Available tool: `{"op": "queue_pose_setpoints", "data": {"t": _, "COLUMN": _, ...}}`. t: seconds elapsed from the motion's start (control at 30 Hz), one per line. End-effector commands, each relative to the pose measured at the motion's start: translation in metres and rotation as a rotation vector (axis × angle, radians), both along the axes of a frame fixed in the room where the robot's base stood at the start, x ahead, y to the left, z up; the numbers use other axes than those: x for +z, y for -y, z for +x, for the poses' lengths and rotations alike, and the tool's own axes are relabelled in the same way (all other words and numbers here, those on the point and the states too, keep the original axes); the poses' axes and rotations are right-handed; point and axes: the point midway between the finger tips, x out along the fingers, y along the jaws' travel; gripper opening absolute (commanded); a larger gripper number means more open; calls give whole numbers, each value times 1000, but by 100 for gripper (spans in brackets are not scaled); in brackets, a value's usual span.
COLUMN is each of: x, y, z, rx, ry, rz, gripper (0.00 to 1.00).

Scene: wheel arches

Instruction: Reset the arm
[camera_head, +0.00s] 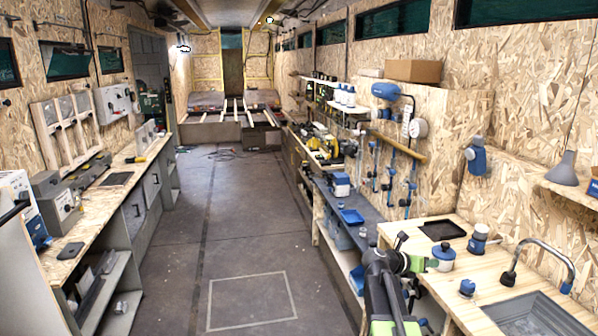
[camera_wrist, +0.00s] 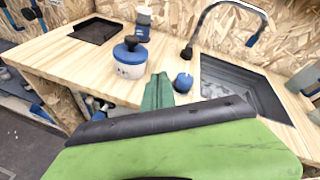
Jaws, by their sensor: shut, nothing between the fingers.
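My arm (camera_head: 388,290) rises at the lower right in the head view, beside the wooden counter. My gripper (camera_head: 428,264) is at its end, over the counter edge and close to a white pot with a blue lid (camera_head: 443,259). In the wrist view my gripper (camera_wrist: 157,88) shows as a green finger pointing over the counter, shut and empty. The pot (camera_wrist: 130,60) stands upright just left of the finger there. A small blue object (camera_wrist: 183,82) is just right of it. I cannot tell whether the finger touches either one.
The counter (camera_wrist: 60,58) also holds a black tray (camera_wrist: 93,30), a blue-and-white container (camera_head: 478,238), a sink (camera_head: 530,315) and a curved tap (camera_head: 553,250). A workbench (camera_head: 95,205) lines the left wall. The aisle floor (camera_head: 250,240) is clear.

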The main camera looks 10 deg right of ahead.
Motion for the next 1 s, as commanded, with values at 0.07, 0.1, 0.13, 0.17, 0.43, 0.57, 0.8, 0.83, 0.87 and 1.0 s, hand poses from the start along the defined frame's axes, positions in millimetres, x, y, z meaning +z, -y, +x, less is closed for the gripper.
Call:
{"op": "queue_pose_setpoints", "data": {"t": 0.07, "x": -29, "y": -65, "z": -8, "rx": -36, "ry": 155, "rz": 196, "gripper": 0}}
{"op": "queue_pose_setpoints", "data": {"t": 0.1, "x": -46, "y": -95, "z": -13, "rx": -82, "ry": 243, "rz": 309, "gripper": 0}}
{"op": "queue_pose_setpoints", "data": {"t": 0.13, "x": -58, "y": -118, "z": -18, "rx": -127, "ry": 310, "rz": 397, "gripper": 0}}
{"op": "queue_pose_setpoints", "data": {"t": 0.17, "x": -70, "y": -140, "z": -24, "rx": -183, "ry": 374, "rz": 484, "gripper": 0}}
{"op": "queue_pose_setpoints", "data": {"t": 0.43, "x": -146, "y": -314, "z": -110, "rx": -1124, "ry": 855, "rz": 1069, "gripper": 0}}
{"op": "queue_pose_setpoints", "data": {"t": 0.57, "x": -152, "y": -354, "z": -136, "rx": -1598, "ry": 992, "rz": 1068, "gripper": 0}}
{"op": "queue_pose_setpoints", "data": {"t": 0.8, "x": -153, "y": -363, "z": -143, "rx": -1909, "ry": 1161, "rz": 941, "gripper": 0}}
{"op": "queue_pose_setpoints", "data": {"t": 0.83, "x": -153, "y": -363, "z": -143, "rx": -1915, "ry": 1167, "rz": 939, "gripper": 0}}
{"op": "queue_pose_setpoints", "data": {"t": 0.87, "x": -153, "y": -363, "z": -143, "rx": -1918, "ry": 1170, "rz": 937, "gripper": 0}}
{"op": "queue_pose_setpoints", "data": {"t": 1.0, "x": -153, "y": -362, "z": -142, "rx": -1915, "ry": 1170, "rz": 938, "gripper": 0}}
